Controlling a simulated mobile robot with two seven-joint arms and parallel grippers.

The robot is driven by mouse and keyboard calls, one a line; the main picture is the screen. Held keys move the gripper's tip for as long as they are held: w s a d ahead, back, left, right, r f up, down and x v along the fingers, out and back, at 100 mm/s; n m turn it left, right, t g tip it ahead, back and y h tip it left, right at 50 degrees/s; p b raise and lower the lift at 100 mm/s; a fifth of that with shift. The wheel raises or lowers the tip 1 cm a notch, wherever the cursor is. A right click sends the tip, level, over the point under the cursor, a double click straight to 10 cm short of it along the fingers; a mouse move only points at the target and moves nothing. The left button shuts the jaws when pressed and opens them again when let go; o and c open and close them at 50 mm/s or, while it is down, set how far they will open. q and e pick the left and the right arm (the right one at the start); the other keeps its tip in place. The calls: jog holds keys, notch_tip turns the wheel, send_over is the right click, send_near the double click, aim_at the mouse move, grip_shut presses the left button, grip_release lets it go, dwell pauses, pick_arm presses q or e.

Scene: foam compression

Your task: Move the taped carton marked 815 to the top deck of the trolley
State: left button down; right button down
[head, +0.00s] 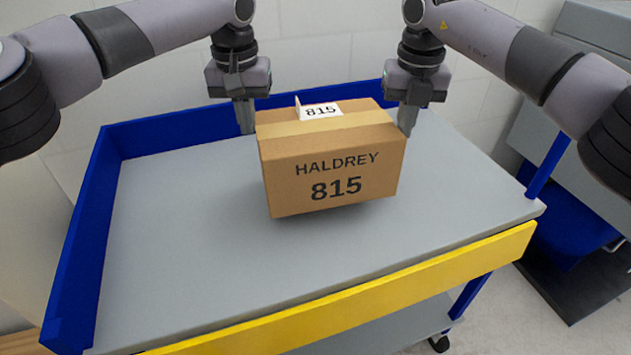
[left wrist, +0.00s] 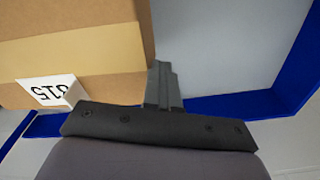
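The brown carton (head: 330,177), printed HALDREY 815, has a tape strip over its top and a folded white 815 label (head: 321,110). It is between my two grippers, just above the grey top deck (head: 180,240) of the trolley, with a shadow under it. My left gripper (head: 247,130) has its fingers together against the carton's left side. In the left wrist view those fingers (left wrist: 163,88) lie along the carton's wall (left wrist: 85,50). My right gripper (head: 408,128) has its fingers together at the carton's right side. Neither gripper has a carton wall between its fingers.
The deck has a blue raised rim (head: 85,225) at the left and back, and a yellow front edge (head: 370,297). The deck is bare around the carton. A blue and grey unit (head: 575,215) stands to the right. A lower shelf (head: 390,328) shows below.

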pick_arm(q)
jog(key=shift+s+d+f, duration=0.1)
jog(key=shift+d, duration=0.3)
pick_arm(e)
jog(key=shift+a, duration=0.35)
